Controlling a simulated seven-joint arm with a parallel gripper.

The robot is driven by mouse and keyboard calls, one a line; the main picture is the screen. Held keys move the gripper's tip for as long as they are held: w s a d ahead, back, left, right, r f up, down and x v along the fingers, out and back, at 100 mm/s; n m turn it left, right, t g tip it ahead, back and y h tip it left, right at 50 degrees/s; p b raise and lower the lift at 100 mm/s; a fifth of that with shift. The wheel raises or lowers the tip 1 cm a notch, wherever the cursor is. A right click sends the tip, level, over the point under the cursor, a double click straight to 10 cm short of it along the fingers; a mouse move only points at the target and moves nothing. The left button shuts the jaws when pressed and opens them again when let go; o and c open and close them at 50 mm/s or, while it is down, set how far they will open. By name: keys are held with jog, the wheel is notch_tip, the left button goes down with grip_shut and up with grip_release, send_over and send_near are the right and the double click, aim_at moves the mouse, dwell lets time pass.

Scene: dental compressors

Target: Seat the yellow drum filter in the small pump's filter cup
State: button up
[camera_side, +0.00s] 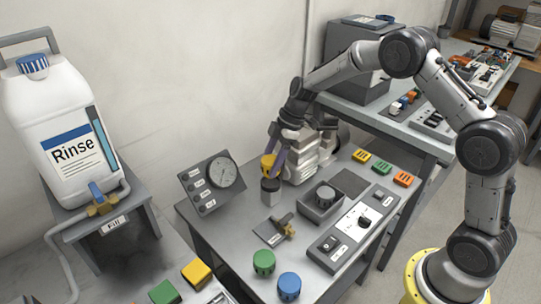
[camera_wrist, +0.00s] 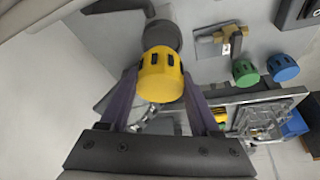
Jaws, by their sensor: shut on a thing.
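The yellow drum filter (camera_side: 267,165) is held between the purple fingers of my gripper (camera_side: 273,158). It hangs over a small grey cylindrical cup (camera_side: 271,192) at the front of the pale pump (camera_side: 304,160); I cannot tell whether it touches the rim. In the wrist view the yellow filter (camera_wrist: 161,76) fills the space between the fingertips of my gripper (camera_wrist: 161,84). The grey cup (camera_wrist: 161,36) shows just beyond it, partly hidden by the filter. The inside of the cup is not visible.
A gauge panel (camera_side: 211,182) stands left of the cup. A brass valve (camera_side: 284,226), a green drum (camera_side: 263,262) and a blue drum (camera_side: 289,285) are in front. The Rinse jug (camera_side: 62,130) is far left.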

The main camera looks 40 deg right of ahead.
jog(key=shift+f, duration=1.3)
jog(key=shift+f, duration=0.6)
dwell(0.5)
jog(key=o, duration=1.1)
jog(key=shift+c, duration=0.2)
jog(key=v, duration=1.1)
